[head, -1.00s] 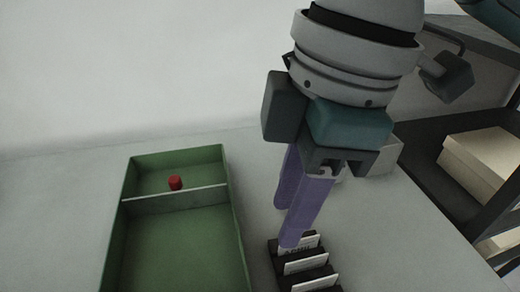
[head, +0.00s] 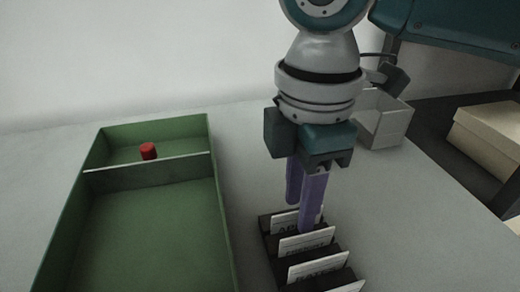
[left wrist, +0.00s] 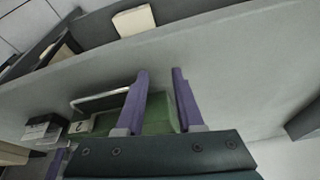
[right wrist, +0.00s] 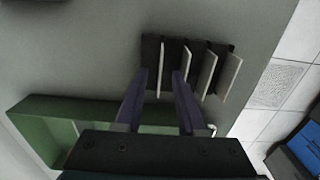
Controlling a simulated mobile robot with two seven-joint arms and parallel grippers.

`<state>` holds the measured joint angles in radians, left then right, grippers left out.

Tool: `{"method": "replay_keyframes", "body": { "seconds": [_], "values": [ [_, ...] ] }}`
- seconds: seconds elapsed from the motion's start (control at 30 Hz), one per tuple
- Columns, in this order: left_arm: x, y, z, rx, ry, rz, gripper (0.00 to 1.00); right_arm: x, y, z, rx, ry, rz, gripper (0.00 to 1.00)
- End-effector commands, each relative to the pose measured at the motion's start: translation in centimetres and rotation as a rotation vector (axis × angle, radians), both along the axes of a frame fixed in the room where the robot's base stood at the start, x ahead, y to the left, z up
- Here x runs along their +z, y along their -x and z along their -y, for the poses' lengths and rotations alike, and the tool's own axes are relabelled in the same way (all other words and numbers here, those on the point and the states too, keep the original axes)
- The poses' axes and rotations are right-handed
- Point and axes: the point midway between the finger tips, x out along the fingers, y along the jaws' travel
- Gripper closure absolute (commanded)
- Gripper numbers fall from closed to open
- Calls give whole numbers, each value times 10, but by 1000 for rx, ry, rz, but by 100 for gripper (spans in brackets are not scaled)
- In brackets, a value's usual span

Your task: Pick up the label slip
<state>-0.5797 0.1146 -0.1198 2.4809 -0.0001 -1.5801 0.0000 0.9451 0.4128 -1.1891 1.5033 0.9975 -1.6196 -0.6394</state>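Several white label slips stand upright in a black slotted rack (head: 270,245). The farthest slip (head: 284,222) is partly hidden by my right fingers; a nearer slip (head: 318,265) shows dark lettering. I cannot tell which slip the task means. My right gripper (head: 301,215) points down at the rack's far end. In the right wrist view, its purple fingers (right wrist: 161,76) are apart, with the end slip (right wrist: 160,66) between them; a gap shows on each side. My left gripper (left wrist: 160,72) is open and empty in the left wrist view, and I cannot see it in the head view.
A green tray (head: 222,215) with a divider stands left of the rack, with a small red object (head: 148,151) in its far compartment. A white open bin (head: 392,128) stands behind the right arm. A cream box (head: 488,138) sits on a dark shelf at right.

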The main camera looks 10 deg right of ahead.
Motion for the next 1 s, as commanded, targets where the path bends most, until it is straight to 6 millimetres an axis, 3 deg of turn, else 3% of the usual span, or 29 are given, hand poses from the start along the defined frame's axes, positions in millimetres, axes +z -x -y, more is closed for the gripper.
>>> {"method": "replay_keyframes", "body": {
  "seconds": [0.1,0.37,0.7,1.0],
  "values": [
    [-3,0,0,-1,-1,0,64,-15,1,0,0,-1,-2,61],
    [-3,0,-2,-4,-7,-1,64,-17,1,-1,2,0,1,61],
    [-3,0,-2,-6,-10,-2,64,-17,1,-1,1,-1,1,98],
    [-3,1,-2,-6,-9,-2,64,-17,1,-1,1,-1,1,100]
  ]
}}
